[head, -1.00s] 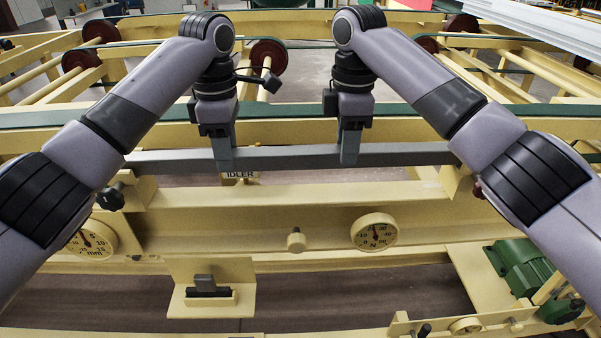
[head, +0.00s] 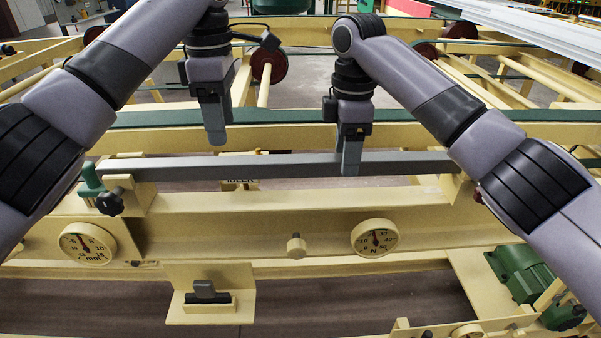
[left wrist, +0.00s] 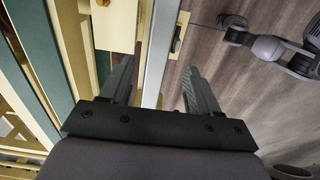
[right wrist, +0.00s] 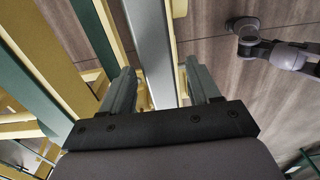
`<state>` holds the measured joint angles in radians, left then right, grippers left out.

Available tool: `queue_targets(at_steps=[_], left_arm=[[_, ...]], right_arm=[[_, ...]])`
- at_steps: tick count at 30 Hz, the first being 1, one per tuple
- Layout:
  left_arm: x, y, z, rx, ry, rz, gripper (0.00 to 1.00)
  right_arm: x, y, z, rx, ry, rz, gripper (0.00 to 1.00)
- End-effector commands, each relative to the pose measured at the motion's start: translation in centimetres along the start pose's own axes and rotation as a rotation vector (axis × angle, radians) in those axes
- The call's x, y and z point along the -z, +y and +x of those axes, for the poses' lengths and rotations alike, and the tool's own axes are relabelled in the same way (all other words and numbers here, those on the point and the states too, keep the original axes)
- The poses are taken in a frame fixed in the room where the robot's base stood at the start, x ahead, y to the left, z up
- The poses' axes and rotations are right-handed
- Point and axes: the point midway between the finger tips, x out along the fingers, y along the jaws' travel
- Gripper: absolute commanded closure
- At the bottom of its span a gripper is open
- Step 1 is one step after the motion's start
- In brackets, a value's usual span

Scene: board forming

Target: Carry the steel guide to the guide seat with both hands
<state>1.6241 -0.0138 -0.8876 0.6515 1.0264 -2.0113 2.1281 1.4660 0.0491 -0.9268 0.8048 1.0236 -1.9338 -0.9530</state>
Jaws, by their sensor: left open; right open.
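The steel guide (head: 280,168) is a long grey bar lying level across the machine in the head view. Its ends lie at cream brackets (head: 130,200), which look like the guide seat. My left gripper (head: 216,138) is open and raised above and behind the bar. In the left wrist view the guide (left wrist: 160,45) runs between the open fingers, further off. My right gripper (head: 351,165) is open at the bar, right of its middle. In the right wrist view the guide (right wrist: 150,45) passes between the two fingers; contact cannot be told.
A black knob (head: 110,201) and a green part (head: 91,180) sit at the left bracket. Two dials, marked mm (head: 88,243) and N (head: 374,238), are on the front. A green motor (head: 525,272) is at lower right. A green belt (head: 290,115) runs behind the bar.

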Motion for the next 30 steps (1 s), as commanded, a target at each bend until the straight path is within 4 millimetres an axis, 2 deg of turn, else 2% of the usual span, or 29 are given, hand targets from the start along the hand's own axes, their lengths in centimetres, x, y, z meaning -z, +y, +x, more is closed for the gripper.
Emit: queue_targets(at_steps=[3, 7, 17, 20, 27, 30], left_arm=[[0.1, 0.0, -2.1, -0.004, 0.001, -0.005, 0.39], [-0.1, 0.0, -3.2, -0.001, 0.0, -0.002, 0.39], [0.0, 0.0, -4.5, 0.0, 0.0, -0.002, 0.39], [0.0, 0.0, -4.5, 0.0, -0.001, -0.001, 0.39], [0.0, 0.0, -4.5, -0.001, -0.001, -0.001, 0.39], [0.0, 0.0, -4.5, -0.001, -0.001, -0.001, 0.39]], right_arm=[[0.0, 0.0, 0.0, 0.0, 0.0, 0.0, 0.39], [0.0, 0.0, 0.0, 0.0, 0.0, 0.0, 0.39], [0.0, 0.0, -0.4, -0.001, 0.0, 0.0, 0.39], [0.0, 0.1, -1.6, -0.002, 0.001, 0.001, 0.39], [0.0, 0.0, -6.8, -0.003, -0.001, 0.002, 0.39], [0.0, 0.0, -8.3, -0.002, -0.003, 0.001, 0.39]])
